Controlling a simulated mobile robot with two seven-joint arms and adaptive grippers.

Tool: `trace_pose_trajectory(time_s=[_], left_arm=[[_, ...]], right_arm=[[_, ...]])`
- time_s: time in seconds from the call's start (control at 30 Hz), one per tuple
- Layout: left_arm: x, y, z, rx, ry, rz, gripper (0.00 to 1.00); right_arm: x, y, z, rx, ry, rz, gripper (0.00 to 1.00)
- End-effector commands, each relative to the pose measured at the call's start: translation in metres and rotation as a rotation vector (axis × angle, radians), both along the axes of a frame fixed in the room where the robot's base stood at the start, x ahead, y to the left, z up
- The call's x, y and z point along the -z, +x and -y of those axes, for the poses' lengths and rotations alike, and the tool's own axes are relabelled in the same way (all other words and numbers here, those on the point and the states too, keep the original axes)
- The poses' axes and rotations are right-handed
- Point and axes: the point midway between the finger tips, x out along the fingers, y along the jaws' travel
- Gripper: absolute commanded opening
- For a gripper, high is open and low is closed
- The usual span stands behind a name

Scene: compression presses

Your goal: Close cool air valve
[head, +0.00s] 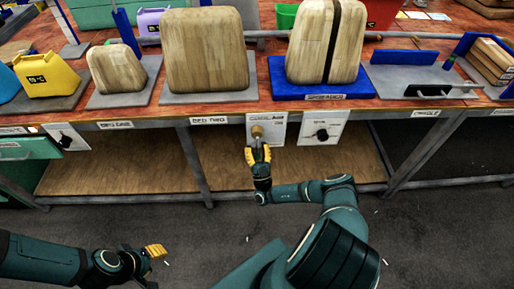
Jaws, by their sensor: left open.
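The cool air valve is a brass-coloured round knob (257,132) on a white labelled plate (279,130) on the front edge of the workbench. My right gripper (258,153) is just below and in front of this knob in the head view. Its yellow fingertips are apart, one to each side below the knob. I cannot tell whether they touch it. My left gripper (154,252) is open and empty, low over the floor at the lower left, well away from the valve.
A second white plate with a black knob (321,134) is right of the valve. Another black knob (64,140) is at the far left. Wooden blocks (207,50) stand on the bench (225,112). A wooden lower shelf (120,175) lies beneath.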

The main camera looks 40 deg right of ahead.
Motion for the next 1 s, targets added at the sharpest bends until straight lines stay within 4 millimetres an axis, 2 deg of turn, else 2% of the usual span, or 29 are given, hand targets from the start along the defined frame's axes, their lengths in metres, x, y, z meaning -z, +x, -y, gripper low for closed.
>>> trace_pose_trajectory(time_s=[0.27, 0.7, 1.0], left_arm=[[0.000, 0.000, 0.000, 0.000, 0.000, 0.000, 0.40], [0.000, 0.000, 0.000, 0.000, 0.000, 0.000, 0.40], [0.000, 0.000, 0.000, 0.000, 0.000, 0.000, 0.40]], right_arm=[[0.009, -0.008, -0.003, 0.002, 0.001, -0.002, 0.41], [0.068, -0.061, -0.027, 0.001, 0.000, -0.002, 0.41], [0.085, -0.077, -0.034, -0.001, 0.000, 0.000, 0.41]])
